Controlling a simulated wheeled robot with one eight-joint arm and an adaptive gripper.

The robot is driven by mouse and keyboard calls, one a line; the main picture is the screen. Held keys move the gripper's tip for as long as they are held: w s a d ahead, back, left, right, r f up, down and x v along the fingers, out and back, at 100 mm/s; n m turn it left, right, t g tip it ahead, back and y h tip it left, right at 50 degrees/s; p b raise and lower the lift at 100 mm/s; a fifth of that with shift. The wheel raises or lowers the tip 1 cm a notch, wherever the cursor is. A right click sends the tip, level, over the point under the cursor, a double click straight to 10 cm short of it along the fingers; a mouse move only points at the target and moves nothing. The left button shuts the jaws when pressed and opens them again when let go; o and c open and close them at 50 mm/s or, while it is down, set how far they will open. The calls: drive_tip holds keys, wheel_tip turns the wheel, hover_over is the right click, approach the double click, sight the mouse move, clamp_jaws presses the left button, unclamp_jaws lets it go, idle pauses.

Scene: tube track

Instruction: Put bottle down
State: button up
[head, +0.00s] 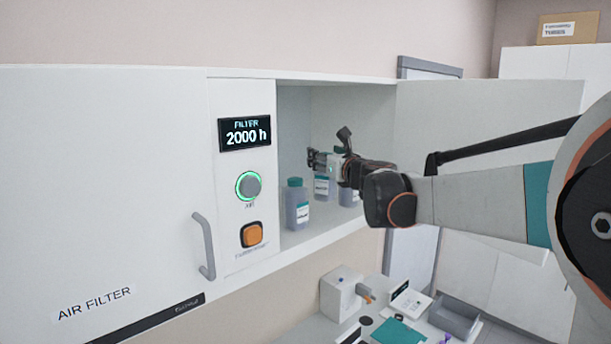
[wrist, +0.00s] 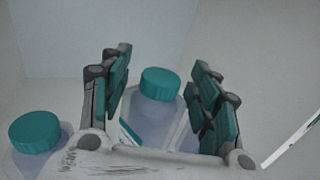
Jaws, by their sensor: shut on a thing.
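My gripper (head: 322,160) is inside an open white wall cabinet, with its fingers closed around a bottle (head: 322,188). This bottle has a teal cap and a pale bluish body with a white label. In the wrist view its cap (wrist: 160,84) shows upright between the two teal-padded fingers (wrist: 160,100). My gripper hides part of it in the head view. Whether its base touches the shelf (head: 318,226) I cannot tell.
A similar bottle (head: 297,205) stands upright on the shelf, left of the held one; it also shows in the wrist view (wrist: 35,132). Another pale bottle (head: 348,195) is partly hidden under my gripper. The open cabinet door (head: 490,105) is at right. The shelf front is clear.

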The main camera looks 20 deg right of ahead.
sight(325, 188)
drive_tip(key=shift+w+f, duration=0.2)
drive_tip(key=shift+f, duration=0.2)
wheel_tip(325, 188, down, 3)
drive_tip(key=shift+s+r+p, duration=0.1)
drive_tip(key=shift+s+p, duration=0.05)
drive_tip(key=shift+p, duration=0.2)
drive_tip(key=shift+f, duration=0.6)
drive_tip(key=shift+f, duration=0.15)
drive_tip(key=o, duration=1.6)
drive_tip(key=shift+r, duration=0.2)
